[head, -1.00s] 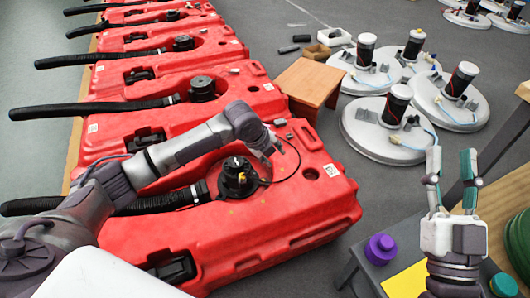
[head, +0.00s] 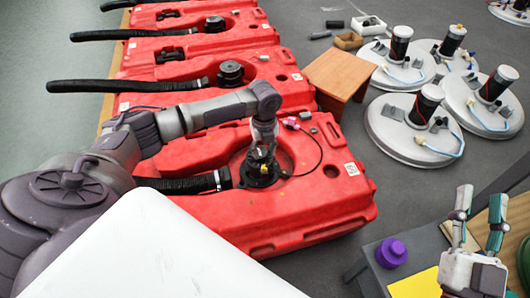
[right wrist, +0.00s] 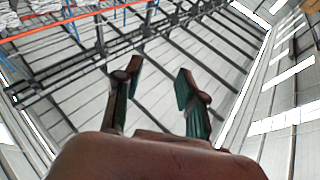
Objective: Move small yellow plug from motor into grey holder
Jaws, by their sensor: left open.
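A black motor cap (head: 259,168) with a thin dark cable sits on the nearest red tank (head: 325,203). My left gripper (head: 261,151) is open, points down and is right over the cap; its fingers are small and partly blend with it. I cannot make out a yellow plug between them. Small yellow plug ends also show on the cables of the white discs, one at the front disc (head: 420,141). Small grey blocks (head: 394,112) stand beside the black motors (head: 425,104) there; I cannot tell which is the holder. My right gripper (head: 480,200) is open and empty, pointing up; it also shows in the right wrist view (right wrist: 156,72).
More red tanks (head: 190,90) with black hoses line up behind. A wooden stool (head: 340,74) stands between tanks and discs. A grey table (head: 412,255) at the lower right bears a purple knob (head: 391,252) and a yellow sheet (head: 417,284). Grey floor separates discs and table.

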